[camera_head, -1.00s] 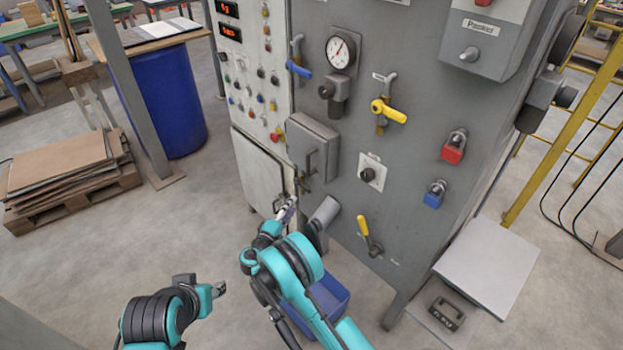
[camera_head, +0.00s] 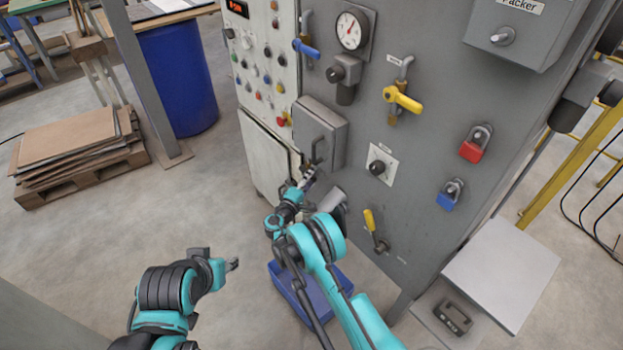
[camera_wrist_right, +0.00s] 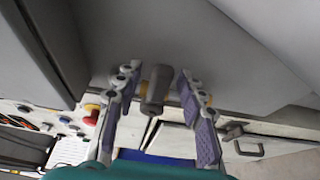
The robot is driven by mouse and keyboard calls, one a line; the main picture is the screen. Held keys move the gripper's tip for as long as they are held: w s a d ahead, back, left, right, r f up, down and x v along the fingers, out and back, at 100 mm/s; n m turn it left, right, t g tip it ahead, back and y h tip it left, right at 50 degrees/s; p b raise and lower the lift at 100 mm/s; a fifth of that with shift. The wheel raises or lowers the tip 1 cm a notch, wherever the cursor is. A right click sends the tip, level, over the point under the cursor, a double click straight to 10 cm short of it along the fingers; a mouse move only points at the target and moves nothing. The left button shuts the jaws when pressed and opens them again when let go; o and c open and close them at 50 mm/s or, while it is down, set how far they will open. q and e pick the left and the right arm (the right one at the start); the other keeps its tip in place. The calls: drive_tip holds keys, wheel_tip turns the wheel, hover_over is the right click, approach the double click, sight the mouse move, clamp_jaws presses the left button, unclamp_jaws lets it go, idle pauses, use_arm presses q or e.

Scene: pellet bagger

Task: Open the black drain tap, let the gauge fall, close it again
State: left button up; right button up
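The black drain tap shows in the right wrist view as a dark, stubby handle (camera_wrist_right: 156,88) with a bit of brass beside it. It stands between the two fingers of my right gripper (camera_wrist_right: 158,95), which are spread with a gap on each side. In the head view my right gripper (camera_head: 308,178) is at the cabinet front below the grey box, and it hides the tap. The round white gauge (camera_head: 351,30) is on the upper panel; its exact reading is too small to tell. My left gripper (camera_head: 234,265) is low, away from the cabinet, its fingers unclear.
A yellow-handled tap (camera_head: 401,98), a blue-handled tap (camera_head: 306,48) and a lower yellow lever (camera_head: 371,222) are on the machine. A grey box with a handle (camera_head: 321,135) is just above my right gripper. A blue bin (camera_head: 286,290) stands on the floor below.

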clamp_jaws()
drive_tip(key=shift+r, duration=0.15)
drive_tip(key=n, duration=0.1)
drive_tip(key=r+n+g, duration=0.1)
drive_tip(key=n, duration=0.1)
drive_tip(key=shift+w+a+r+y, duration=0.1)
drive_tip(key=shift+r+y, duration=0.1)
drive_tip(key=shift+y, duration=0.2)
drive_tip(key=shift+w+a+r+n+g+p, duration=0.15)
drive_tip(key=shift+r+n+g, duration=0.2)
drive_tip(key=shift+n, duration=0.3)
drive_tip(key=shift+w+a+r+n+g+p, duration=0.15)
drive_tip(key=shift+r+n+g, duration=0.1)
drive_tip(key=shift+n+g, duration=0.3)
unclamp_jaws()
drive_tip(key=shift+d, duration=0.1)
